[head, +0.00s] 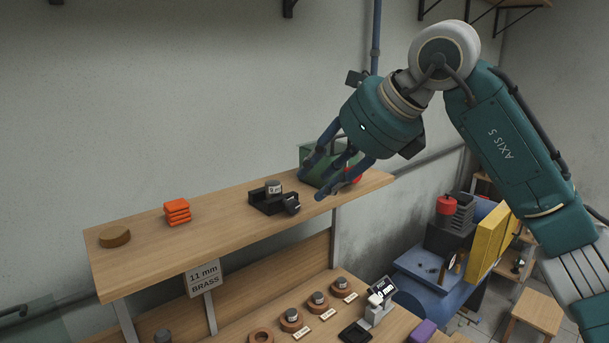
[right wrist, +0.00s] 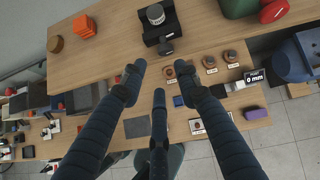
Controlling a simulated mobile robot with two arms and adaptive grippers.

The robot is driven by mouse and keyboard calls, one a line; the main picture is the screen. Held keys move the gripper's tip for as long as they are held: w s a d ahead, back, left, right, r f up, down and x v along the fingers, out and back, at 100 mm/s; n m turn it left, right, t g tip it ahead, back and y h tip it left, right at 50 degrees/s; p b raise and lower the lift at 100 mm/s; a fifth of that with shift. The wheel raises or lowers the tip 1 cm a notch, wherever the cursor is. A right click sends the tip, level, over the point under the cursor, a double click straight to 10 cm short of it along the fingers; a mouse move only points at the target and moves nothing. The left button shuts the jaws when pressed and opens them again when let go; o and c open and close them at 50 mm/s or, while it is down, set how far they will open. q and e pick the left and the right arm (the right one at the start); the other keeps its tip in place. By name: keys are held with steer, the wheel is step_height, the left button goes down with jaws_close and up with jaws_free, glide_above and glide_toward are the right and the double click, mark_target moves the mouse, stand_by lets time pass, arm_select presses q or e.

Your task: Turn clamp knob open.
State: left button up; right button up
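A black clamp (head: 262,203) sits on the wooden shelf, with a grey labelled cylinder (head: 273,187) standing in it. Its dark knob (head: 291,203) is at the clamp's right front side. In the right wrist view the clamp (right wrist: 158,33) is at the top centre, with the knob (right wrist: 165,47) on its near side. My right gripper (head: 318,180) is open and empty, above and to the right of the clamp in the head view. Its three fingers (right wrist: 160,77) are spread, apart from the knob. My left gripper is not in view.
Orange blocks (head: 177,211) and a brown disc (head: 115,236) lie on the shelf left of the clamp. A green container (head: 312,173) stands right of it, behind my fingers. Below, the bench holds ring stands (head: 291,320) and a small display (head: 382,289).

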mark_target(296, 206)
steer(key=w+d+m+g+y+p, duration=0.2)
steer(key=w+d+p, duration=0.1)
steer(key=d+p, duration=0.1)
steer(key=p+x, duration=0.1)
steer(key=x, duration=0.2)
steer(key=p+x, duration=0.2)
steer(key=x, duration=0.2)
steer(key=p+x, duration=0.1)
steer(key=x, duration=0.2)
steer(key=shift+s+a+p, duration=0.2)
steer(key=shift+a+p, duration=0.15)
steer(key=shift+w+a+f, duration=0.2)
steer(key=shift+a+f, duration=0.2)
steer(key=shift+f, duration=0.15)
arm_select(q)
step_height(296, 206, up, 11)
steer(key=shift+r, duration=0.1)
arm_select(e)
jaws_close()
steer(key=shift+f, duration=0.1)
